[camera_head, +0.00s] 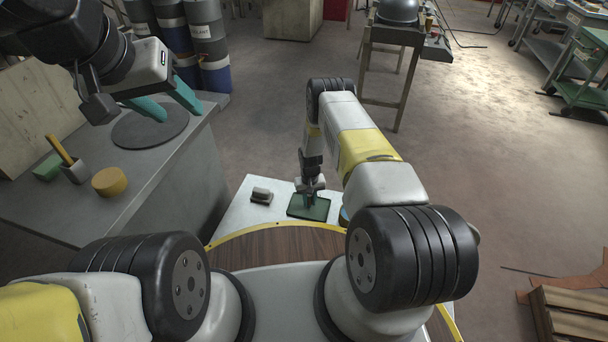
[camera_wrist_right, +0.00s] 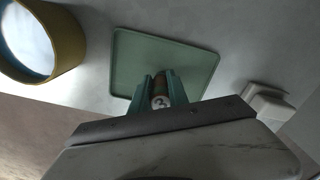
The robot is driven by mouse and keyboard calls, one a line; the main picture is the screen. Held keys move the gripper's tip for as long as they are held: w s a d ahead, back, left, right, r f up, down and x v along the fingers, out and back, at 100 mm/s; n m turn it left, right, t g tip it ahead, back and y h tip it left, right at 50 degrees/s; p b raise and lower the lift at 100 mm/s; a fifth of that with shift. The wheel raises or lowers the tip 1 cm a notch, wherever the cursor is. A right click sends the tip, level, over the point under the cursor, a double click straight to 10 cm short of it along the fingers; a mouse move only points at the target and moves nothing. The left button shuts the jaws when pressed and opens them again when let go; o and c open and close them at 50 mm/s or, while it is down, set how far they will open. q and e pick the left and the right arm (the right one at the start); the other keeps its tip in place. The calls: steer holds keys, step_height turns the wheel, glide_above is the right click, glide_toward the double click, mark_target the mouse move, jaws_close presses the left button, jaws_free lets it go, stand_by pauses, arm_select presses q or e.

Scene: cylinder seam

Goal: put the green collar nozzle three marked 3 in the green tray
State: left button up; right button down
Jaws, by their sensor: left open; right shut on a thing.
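The green tray (camera_head: 309,207) lies on the white work surface below my right arm. It fills the upper middle of the right wrist view (camera_wrist_right: 190,60). My right gripper (camera_wrist_right: 160,92) is shut on the nozzle marked 3 (camera_wrist_right: 161,102); its round end with the 3 faces the camera. The nozzle appears over the tray's near edge; its height above the tray cannot be told. Its collar is mostly hidden by the fingers. In the head view my right gripper (camera_head: 309,196) is over the tray. My left gripper (camera_head: 166,105) is open and empty above the grey bench.
A small grey block-like object (camera_head: 261,196) sits left of the tray, also in the right wrist view (camera_wrist_right: 268,103). A yellow-rimmed round container (camera_wrist_right: 62,60) stands beside the tray. The grey bench (camera_head: 130,190) holds a dark disc (camera_head: 150,130), an orange cylinder (camera_head: 109,181) and a cup (camera_head: 75,172).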

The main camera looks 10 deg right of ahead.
steer(key=c, duration=1.3)
jaws_free()
steer(key=shift+f, duration=0.1)
step_height(320, 180, up, 12)
steer(key=shift+f, duration=0.1)
steer(key=s+d+r+t+y, duration=0.1)
steer(key=s+r, duration=0.1)
steer(key=r, duration=1.7)
steer(key=s+r+t, duration=0.2)
steer(key=r, duration=1.6)
steer(key=s+r+t, duration=0.1)
steer(key=s+r, duration=0.4)
steer(key=s, duration=0.3)
steer(key=s+r+t, duration=0.1)
steer(key=s+r, duration=0.5)
steer(key=s, duration=0.3)
steer(key=s+r+t+y, duration=0.1)
steer(key=s+r, duration=0.5)
steer(key=s, duration=0.3)
steer(key=shift+s+d, duration=0.2)
steer(key=shift+s, duration=0.05)
